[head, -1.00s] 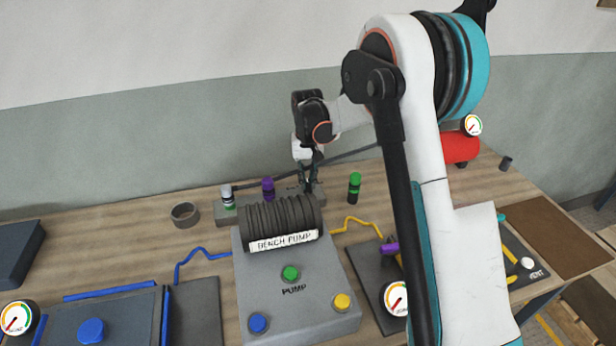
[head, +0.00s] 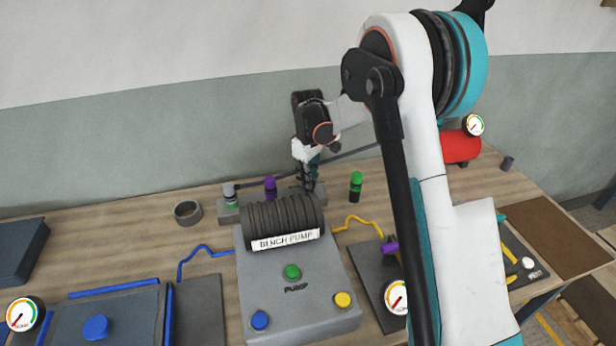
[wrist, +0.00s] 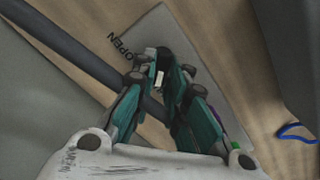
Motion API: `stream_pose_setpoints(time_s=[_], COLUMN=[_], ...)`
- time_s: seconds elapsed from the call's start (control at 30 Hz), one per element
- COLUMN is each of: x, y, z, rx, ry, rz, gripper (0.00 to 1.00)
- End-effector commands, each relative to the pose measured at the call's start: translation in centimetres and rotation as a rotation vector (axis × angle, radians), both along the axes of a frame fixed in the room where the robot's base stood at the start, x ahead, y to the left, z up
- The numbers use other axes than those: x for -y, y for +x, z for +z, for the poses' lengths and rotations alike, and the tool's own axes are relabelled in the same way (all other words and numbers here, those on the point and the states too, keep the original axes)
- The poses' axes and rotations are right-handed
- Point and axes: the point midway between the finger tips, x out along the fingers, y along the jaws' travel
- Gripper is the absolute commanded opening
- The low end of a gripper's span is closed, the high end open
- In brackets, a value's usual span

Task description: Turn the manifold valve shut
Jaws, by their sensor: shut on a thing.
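The manifold (head: 228,213) is a grey block on the bench behind the pump. My gripper (head: 308,186) points down at the manifold's right end. In the wrist view, my gripper (wrist: 161,80) has its teal fingers closed around the dark valve handle (wrist: 162,56), which has a small pale mark. The handle stands over a grey plate (wrist: 190,45) lettered OPEN. The fingers hide much of the handle, and in the head view the valve is mostly hidden by my gripper.
The bench pump (head: 286,218) stands in front of the manifold. White-capped (head: 230,194) and purple-capped (head: 270,188) pieces stand left of my gripper; a green-topped bottle (head: 355,187) stands right. A dark pipe (wrist: 70,45) passes beneath the fingers. A grey ring (head: 187,213) lies left.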

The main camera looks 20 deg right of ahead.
Motion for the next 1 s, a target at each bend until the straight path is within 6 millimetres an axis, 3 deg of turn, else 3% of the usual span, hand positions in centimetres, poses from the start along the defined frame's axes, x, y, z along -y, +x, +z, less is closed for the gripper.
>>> stream_pose_setpoints(time_s=[0.77,0.8,0.87,0.9,1.0], x=[-0.06,-0.06,-0.06,-0.06,-0.05], y=[0.03,0.03,0.03,0.02,0.00], z=[0.05,0.05,0.05,0.04,0.03], rx=[0.001,0.001,0.001,0.001,0.001], ry=[0.000,0.000,0.000,0.000,0.000], rz=[0.109,0.109,0.109,0.109,0.108], gripper=[0.00,0.16,0.29,0.33,0.33])
